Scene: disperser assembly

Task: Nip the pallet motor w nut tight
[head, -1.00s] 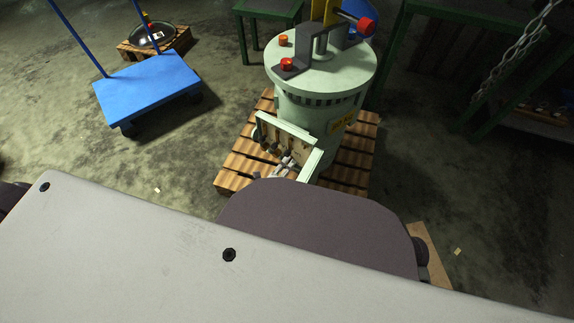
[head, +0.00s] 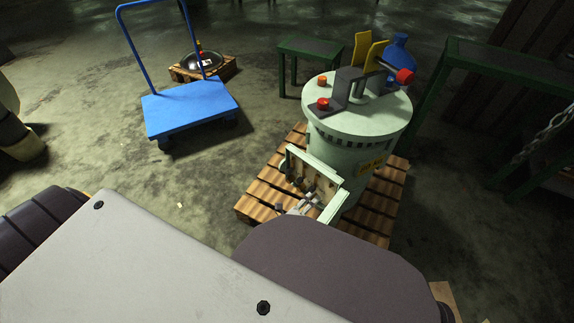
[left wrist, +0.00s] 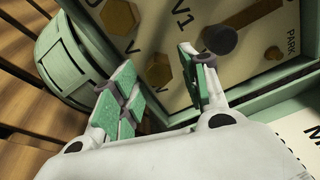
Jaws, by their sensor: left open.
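The pallet motor (head: 340,145) is a pale green upright cylinder with a yellow label, standing on a wooden pallet (head: 262,200). Its open terminal box (head: 330,172) faces my left gripper (head: 298,206). In the left wrist view, the box's board (left wrist: 187,92) carries brass hex nuts, including one between my fingers (left wrist: 158,70) and one at the upper left (left wrist: 120,16). A dark round knob (left wrist: 220,40) sits on a brass bar near "PARK". The left gripper (left wrist: 160,75) is open over the board, with green finger pads. Which nut is W cannot be told. My right gripper is out of view.
A blue trolley (head: 190,108) stands at the left on open floor. Green tables (head: 312,47) stand behind the motor and at the right. A chain (head: 545,135) hangs at the right. My own arm covers the lower foreground.

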